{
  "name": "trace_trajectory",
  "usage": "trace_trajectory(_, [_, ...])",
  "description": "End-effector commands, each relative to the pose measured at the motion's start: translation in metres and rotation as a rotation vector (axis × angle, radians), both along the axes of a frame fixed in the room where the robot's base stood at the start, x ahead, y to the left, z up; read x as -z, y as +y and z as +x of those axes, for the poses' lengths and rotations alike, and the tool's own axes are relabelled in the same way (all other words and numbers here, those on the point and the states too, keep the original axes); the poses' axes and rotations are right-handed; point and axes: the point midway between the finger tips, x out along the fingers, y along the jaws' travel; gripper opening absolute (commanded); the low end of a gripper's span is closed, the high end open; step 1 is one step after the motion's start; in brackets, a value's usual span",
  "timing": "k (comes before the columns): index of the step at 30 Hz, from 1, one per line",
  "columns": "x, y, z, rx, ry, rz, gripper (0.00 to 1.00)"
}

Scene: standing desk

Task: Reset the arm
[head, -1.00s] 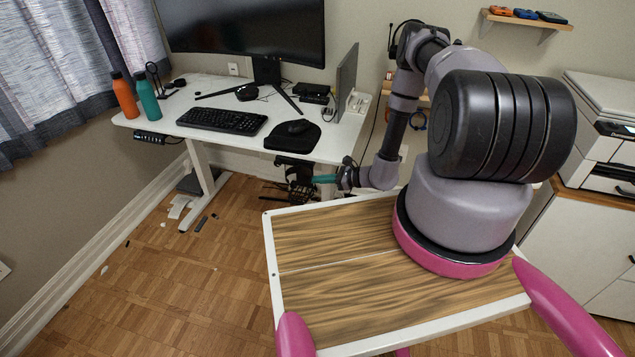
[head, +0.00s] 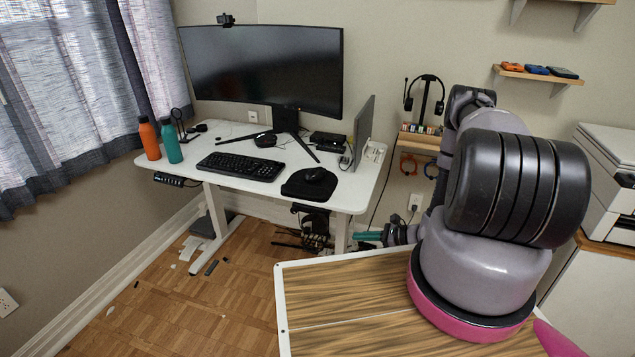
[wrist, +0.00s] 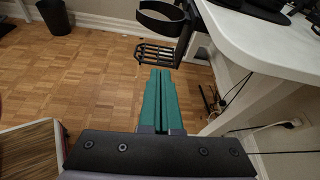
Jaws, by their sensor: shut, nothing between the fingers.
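My gripper (head: 358,237) shows at the end of my folded arm, beside the right front part of the desk and below its top. Its teal fingers also show in the wrist view (wrist: 160,97), pressed together with nothing between them. They point out over the wooden floor, left of the desk edge. Most of my arm is hidden behind its own grey and black shoulder parts in the head view.
The white standing desk (head: 225,131) holds a monitor (head: 265,65), a keyboard (head: 240,166) and two bottles. Its corner (wrist: 262,45) is close right of the fingers. A black under-desk holder (wrist: 160,30) is just ahead. Open floor (head: 190,310) lies left.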

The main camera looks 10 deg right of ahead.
Motion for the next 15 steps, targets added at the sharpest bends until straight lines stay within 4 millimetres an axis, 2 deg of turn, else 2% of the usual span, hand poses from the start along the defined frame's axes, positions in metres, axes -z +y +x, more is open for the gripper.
trace_trajectory(2, [-0.009, -0.001, 0.005, -0.015, -0.010, -0.006, 0.00])
trace_trajectory(5, [-0.036, -0.001, 0.017, -0.067, -0.039, -0.028, 0.00])
trace_trajectory(8, [-0.082, 0.000, 0.033, -0.155, -0.082, -0.066, 0.00])
trace_trajectory(9, [-0.102, 0.001, 0.039, -0.196, -0.101, -0.086, 0.00])
trace_trajectory(15, [-0.205, 0.013, 0.051, -0.396, -0.190, -0.203, 0.00])
